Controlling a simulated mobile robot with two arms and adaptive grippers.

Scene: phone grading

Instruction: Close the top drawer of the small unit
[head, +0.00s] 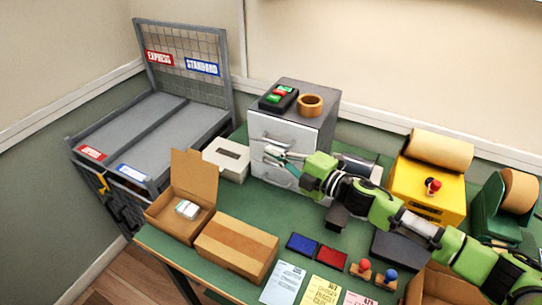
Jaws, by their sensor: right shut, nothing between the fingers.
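The small unit (319,122) is a grey cabinet with light drawer fronts, standing at the back of the green table. Its top drawer (283,128) is the uppermost front with a bar handle; it looks about level with the fronts below, but I cannot tell whether a small gap is left. My right gripper (270,154) is shut and empty. It is in front of the drawer fronts, below the top drawer's handle, and whether it touches the unit is unclear. My right arm comes in from the lower right. My left gripper is out of view.
A button box (279,97) and a tan ring (310,104) sit on the unit. A white box (227,160) stands left of it, an open carton (164,222) and closed carton (237,247) nearer. A yellow machine (408,178) stands right. Blue and red pads lie in front.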

